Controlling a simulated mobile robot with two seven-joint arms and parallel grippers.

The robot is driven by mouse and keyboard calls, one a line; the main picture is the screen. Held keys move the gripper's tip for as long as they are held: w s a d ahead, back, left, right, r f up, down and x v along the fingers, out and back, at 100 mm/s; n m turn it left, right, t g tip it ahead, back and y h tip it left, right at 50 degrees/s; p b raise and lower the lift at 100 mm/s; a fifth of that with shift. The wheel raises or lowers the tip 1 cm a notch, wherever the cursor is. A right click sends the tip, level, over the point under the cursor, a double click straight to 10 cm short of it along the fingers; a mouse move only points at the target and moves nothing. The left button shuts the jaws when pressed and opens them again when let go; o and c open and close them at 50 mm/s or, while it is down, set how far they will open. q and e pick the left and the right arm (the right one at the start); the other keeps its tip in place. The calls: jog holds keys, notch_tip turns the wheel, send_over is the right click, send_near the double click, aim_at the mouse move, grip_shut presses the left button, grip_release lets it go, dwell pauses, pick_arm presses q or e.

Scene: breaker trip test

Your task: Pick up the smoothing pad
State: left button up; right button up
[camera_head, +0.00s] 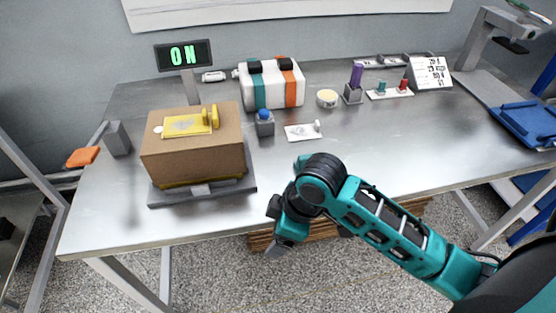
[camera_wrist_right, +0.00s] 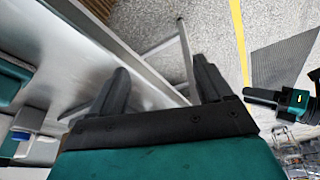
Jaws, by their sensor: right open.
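I cannot tell for sure which item is the smoothing pad. One candidate is a flat orange piece (camera_head: 82,157) at the table's left edge, beside a grey block (camera_head: 117,138). Another is a yellow plate with an upright grip (camera_head: 190,124) on top of a cardboard box (camera_head: 195,155). My right gripper (camera_head: 274,228) hangs by the table's front edge, right of the box and apart from both candidates. In the right wrist view my right gripper (camera_wrist_right: 162,72) has its fingers spread with nothing between them.
The box stands on a dark base (camera_head: 205,195). A blue tray (camera_head: 530,122) is far right. The table's front middle is clear.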

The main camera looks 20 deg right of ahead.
jog(key=w+d+r+n, duration=0.1)
jog(key=w+d, duration=0.1)
jog(key=w, duration=0.1)
jog(key=w+d+r+n+g, duration=0.1)
jog(key=w+d, duration=0.1)
jog(key=w+d+r+n+h, duration=0.1)
jog(key=w+d+r+n, duration=0.1)
jog(key=w+d, duration=0.1)
jog(key=shift+w+g, duration=0.3)
send_near(309, 156)
jog(key=shift+n+g, duration=0.3)
jog(key=shift+n, duration=0.1)
jog(key=f, duration=0.4)
jog(key=a+f+b, duration=0.1)
jog(key=f, duration=0.3)
jog(key=w+f, duration=0.1)
jog(key=f, duration=0.3)
jog(key=shift+a, duration=0.35)
jog(key=shift+r, duration=0.1)
jog(key=c, duration=1.2)
